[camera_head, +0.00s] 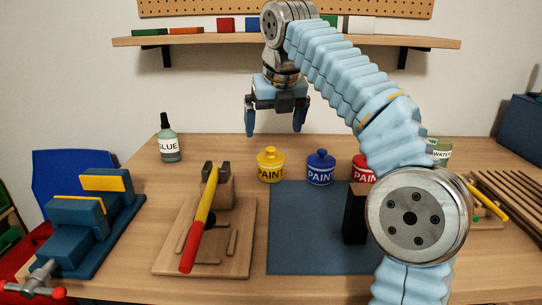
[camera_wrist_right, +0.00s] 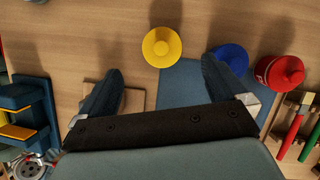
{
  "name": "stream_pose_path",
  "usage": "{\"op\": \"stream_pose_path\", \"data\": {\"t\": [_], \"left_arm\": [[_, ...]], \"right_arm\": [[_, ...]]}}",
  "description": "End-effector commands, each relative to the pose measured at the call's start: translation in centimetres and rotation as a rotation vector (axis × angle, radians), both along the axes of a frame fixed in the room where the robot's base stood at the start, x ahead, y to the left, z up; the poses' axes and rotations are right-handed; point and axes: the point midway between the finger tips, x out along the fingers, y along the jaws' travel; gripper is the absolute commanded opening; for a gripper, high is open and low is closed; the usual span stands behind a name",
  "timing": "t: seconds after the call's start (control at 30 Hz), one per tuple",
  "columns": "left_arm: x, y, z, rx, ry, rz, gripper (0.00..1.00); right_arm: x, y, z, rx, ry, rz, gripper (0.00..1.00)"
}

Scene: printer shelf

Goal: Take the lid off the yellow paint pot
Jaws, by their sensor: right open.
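The yellow paint pot (camera_head: 270,167) stands upright on the table at the back edge of the blue mat, left of the blue pot. Its yellow lid with a round knob (camera_head: 270,151) is on it. In the right wrist view the lid (camera_wrist_right: 161,47) shows from above, beyond and between the fingers. My right gripper (camera_head: 276,128) hangs above the pot, fingers pointing down, open and empty, well clear of the lid. The right wrist view shows its two spread fingers (camera_wrist_right: 165,88). My left gripper is not in view.
The blue paint pot (camera_head: 320,168) and the red paint pot (camera_head: 364,168) stand to the right, the red one partly behind my arm. A glue bottle (camera_head: 168,140) stands at the left. A black block (camera_head: 355,214) stands on the mat (camera_head: 310,230). A wall shelf (camera_head: 200,40) is behind my arm.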

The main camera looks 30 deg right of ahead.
Motion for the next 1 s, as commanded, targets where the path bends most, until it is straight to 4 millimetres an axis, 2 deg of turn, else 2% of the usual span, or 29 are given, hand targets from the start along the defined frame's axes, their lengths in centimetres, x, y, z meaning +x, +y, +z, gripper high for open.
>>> {"op": "stream_pose_path", "data": {"t": [0.1,0.27,0.53,0.63,0.83,0.87,1.0], "left_arm": [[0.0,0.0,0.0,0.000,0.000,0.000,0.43],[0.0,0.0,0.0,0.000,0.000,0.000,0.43],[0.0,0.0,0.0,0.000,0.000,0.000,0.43],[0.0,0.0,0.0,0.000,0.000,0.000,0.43],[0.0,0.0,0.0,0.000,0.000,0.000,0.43],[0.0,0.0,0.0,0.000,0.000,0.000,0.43],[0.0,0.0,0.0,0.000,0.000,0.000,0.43]], "right_arm": [[0.6,-0.2,-1.6,-0.001,0.000,-0.002,0.99],[1.1,-0.3,-2.6,0.000,-0.001,-0.001,0.99],[2.8,-1.0,-6.3,-0.001,0.001,-0.002,0.99],[3.1,-1.1,-7.0,-0.001,0.000,-0.001,0.99],[3.2,-1.1,-7.0,0.000,-0.002,-0.001,0.99],[3.2,-1.1,-7.0,0.000,-0.002,-0.001,0.97],[3.2,-1.1,-7.0,0.000,-0.001,-0.001,0.76]]}}
